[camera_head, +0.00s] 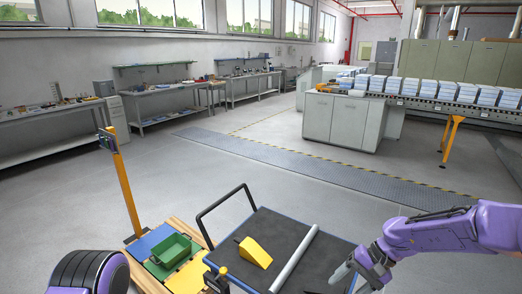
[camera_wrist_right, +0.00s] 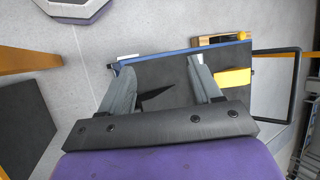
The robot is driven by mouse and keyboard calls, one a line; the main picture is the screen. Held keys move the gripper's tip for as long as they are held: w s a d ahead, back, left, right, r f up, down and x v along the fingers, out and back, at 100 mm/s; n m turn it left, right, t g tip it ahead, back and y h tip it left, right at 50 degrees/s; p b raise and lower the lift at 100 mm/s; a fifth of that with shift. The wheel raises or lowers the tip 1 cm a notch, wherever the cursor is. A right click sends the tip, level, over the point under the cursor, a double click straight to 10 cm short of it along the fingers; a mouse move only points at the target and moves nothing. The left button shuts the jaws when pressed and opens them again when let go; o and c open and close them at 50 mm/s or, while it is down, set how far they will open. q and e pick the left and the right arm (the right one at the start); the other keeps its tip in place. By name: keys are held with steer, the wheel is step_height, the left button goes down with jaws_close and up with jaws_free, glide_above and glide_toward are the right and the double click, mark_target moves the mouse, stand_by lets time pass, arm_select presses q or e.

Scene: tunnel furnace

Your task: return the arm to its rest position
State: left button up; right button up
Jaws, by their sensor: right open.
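My right gripper (camera_head: 362,268) comes in from the right in the head view and is over the right end of the dark cart top. In the right wrist view my right gripper (camera_wrist_right: 160,78) is open, with its two grey fingers apart and nothing between them. The cart (camera_head: 318,258) has a dark top with a blue edge and a black handle. A rounded purple part of mine shows at the lower left of the head view. My left gripper is not in view.
A yellow wedge (camera_head: 255,252) and a grey bar (camera_head: 294,259) lie on the cart. A green bin (camera_head: 172,250) stands on a wooden platform to the left, near an orange post (camera_head: 126,190). Workbenches, a cabinet (camera_head: 340,122) and a conveyor stand farther back. The floor between is clear.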

steer(key=w+d+f+m+t+h, duration=0.2)
steer(key=w+f+m+t, duration=0.1)
steer(key=w+f+t, duration=0.1)
steer(key=s+d+f+t+h+b, duration=0.1)
steer(key=s+d+f+h+b, duration=0.15)
steer(key=f, duration=0.35)
steer(key=s+d+f+t+h+b, duration=0.1)
steer(key=s+d+f+h, duration=0.2)
steer(key=f, duration=0.4)
arm_select(q)
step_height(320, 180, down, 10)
steer(key=b, duration=0.6)
arm_select(e)
steer(key=s+f+h, duration=0.1)
steer(key=s+f, duration=0.3)
steer(key=s, duration=0.5)
steer(key=s+f+n+g+h, duration=0.1)
steer(key=s+f, duration=0.4)
steer(key=s, duration=0.5)
steer(key=s+f+g+h, duration=0.1)
steer(key=s+f, duration=0.4)
steer(key=s, duration=0.5)
steer(key=shift+s+d+f+n, duration=0.15)
steer(key=shift+s+f+n, duration=0.1)
steer(key=shift+n, duration=0.15)
